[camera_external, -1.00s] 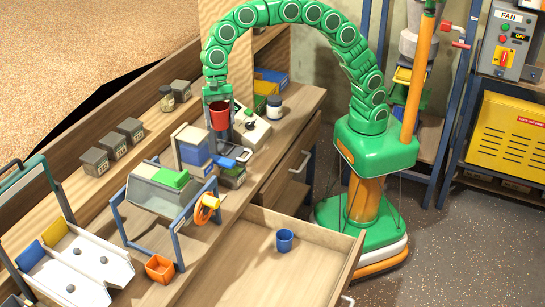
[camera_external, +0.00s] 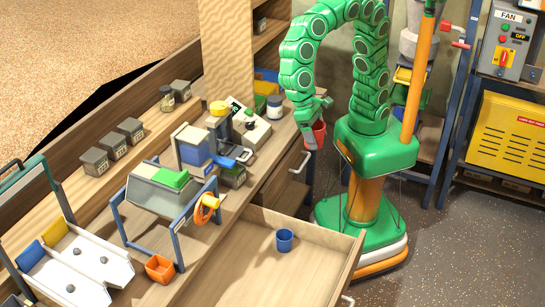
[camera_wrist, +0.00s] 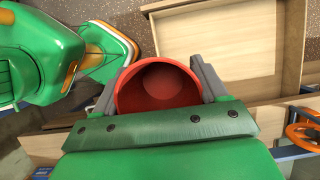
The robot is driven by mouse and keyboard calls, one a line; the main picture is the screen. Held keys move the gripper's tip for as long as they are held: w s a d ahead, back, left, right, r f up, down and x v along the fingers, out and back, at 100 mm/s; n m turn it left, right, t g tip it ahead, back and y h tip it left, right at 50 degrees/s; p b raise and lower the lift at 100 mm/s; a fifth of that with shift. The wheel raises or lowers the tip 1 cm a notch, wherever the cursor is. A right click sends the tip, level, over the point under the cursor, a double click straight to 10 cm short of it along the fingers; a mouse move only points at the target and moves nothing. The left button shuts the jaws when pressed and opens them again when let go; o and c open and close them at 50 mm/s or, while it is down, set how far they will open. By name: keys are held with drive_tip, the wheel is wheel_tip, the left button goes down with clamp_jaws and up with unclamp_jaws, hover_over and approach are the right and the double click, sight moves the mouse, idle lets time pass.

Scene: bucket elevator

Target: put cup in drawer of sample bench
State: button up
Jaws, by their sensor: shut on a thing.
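My gripper (camera_external: 312,128) is shut on a red cup (camera_external: 318,134), held in the air at the right edge of the bench, above and behind the open drawer. In the wrist view the red cup (camera_wrist: 160,88) sits between the two grey fingers, its round opening facing the camera. The open drawer (camera_external: 345,262) of the sample bench extends at the bottom centre, and it also shows in the wrist view (camera_wrist: 225,30) ahead of the cup. A blue cup (camera_external: 285,240) stands inside the drawer, towards its back.
A blue frame with an orange handwheel (camera_external: 206,209) and an orange box (camera_external: 159,268) are on the bench left of the drawer. The drawer floor is mostly clear around the blue cup.

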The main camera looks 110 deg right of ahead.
wheel_tip(320, 180, down, 37)
hover_over(294, 273)
drive_tip(key=d, duration=0.2)
wheel_tip(294, 273, down, 9)
drive_tip(key=shift+w+r, duration=0.1)
drive_tip(key=shift+w, duration=0.05)
drive_tip(key=shift+w+a+f, duration=0.3)
drive_tip(key=shift+w+f, duration=0.1)
drive_tip(key=shift+f, duration=0.05)
drive_tip(key=shift+w+a+f, duration=0.1)
drive_tip(key=shift+w+f, duration=0.05)
drive_tip(key=shift+f, duration=1.65)
drive_tip(key=shift+f, duration=0.1)
drive_tip(key=o, duration=1)
drive_tip(key=shift+o, duration=0.2)
